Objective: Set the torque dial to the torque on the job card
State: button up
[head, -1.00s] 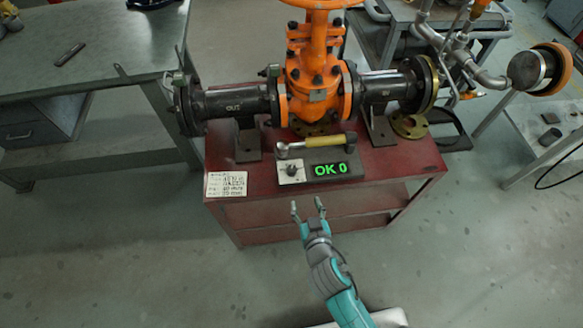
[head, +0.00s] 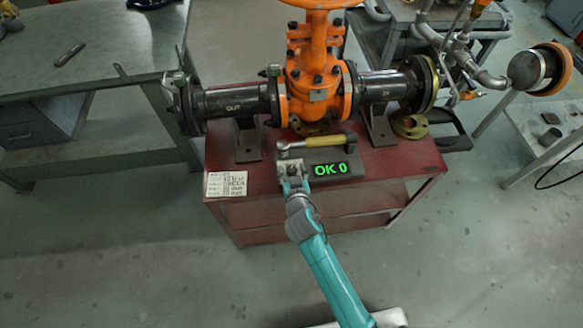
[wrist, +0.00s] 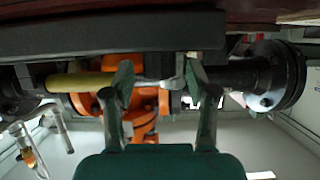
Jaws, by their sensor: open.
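The torque dial (head: 293,171) is a small knob on a pale plate at the left end of a dark box on the red cart. My gripper (head: 293,187) is open in front of it, partly covering the plate; I cannot tell whether it touches the knob. In the wrist view my gripper's fingers (wrist: 158,75) stand apart; the dial is not clearly seen there.
A wrench with a yellow handle (head: 325,141) lies behind the display. The orange gate valve (head: 318,85) and its black pipes rise behind it. The red cart top (head: 395,160) is clear at the right. A metal workbench (head: 90,60) stands at the left.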

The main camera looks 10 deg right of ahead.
jog(key=shift+w+f, duration=0.25)
jog(key=shift+w, duration=0.4)
grip_shut()
jog(key=shift+d+n+y, duration=0.1)
jog(key=shift+n+y, duration=0.6)
jog(key=shift+y, duration=0.2)
jog(key=shift+n+g+y, duration=0.4)
jog(key=shift+n+y, duration=1.2)
jog(key=shift+y, duration=0.3)
jog(key=shift+n+g+y, duration=1.2)
jog(key=shift+n+y, duration=0.8)
jog(key=shift+n, duration=0.1)
